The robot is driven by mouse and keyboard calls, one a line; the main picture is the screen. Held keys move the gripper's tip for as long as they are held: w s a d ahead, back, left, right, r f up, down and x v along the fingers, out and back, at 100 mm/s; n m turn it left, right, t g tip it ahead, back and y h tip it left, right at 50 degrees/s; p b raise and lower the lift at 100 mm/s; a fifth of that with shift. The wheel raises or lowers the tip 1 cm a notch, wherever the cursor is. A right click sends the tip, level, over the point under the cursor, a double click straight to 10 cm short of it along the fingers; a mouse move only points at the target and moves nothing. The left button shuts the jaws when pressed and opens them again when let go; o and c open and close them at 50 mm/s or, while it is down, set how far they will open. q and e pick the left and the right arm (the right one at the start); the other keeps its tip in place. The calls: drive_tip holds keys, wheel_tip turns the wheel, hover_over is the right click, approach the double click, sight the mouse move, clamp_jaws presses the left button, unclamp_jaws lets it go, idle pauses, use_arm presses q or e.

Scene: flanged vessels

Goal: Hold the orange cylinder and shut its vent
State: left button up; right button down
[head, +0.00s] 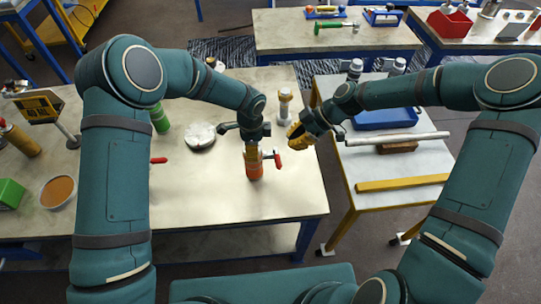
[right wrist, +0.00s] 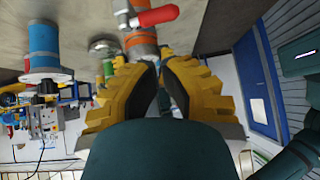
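The orange cylinder (head: 254,170) stands upright on the left table near its right end. A red vent handle (head: 277,160) sticks out from its right side; it also shows in the right wrist view (right wrist: 156,16). My left gripper (head: 251,152) is at the cylinder's top from above, its yellow fingers around it and seemingly shut on it. My right gripper (head: 296,132) is up and to the right of the handle, apart from it. In the right wrist view its yellow fingertips (right wrist: 159,62) come together with nothing seen between them. The cylinder (right wrist: 142,40) shows just beyond the tips.
A white and yellow post (head: 285,103) stands behind the cylinder. A round metal lid (head: 200,135) and a green cylinder (head: 160,118) are to the left. Another red handle (head: 158,160) shows beside my left arm. A side table (head: 375,168) holds bars and a blue tray (head: 385,118).

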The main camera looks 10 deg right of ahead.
sight(277, 158)
drive_tip(key=a+f+n, duration=0.1)
drive_tip(key=a+f, duration=0.6)
drive_tip(key=shift+s, duration=0.15)
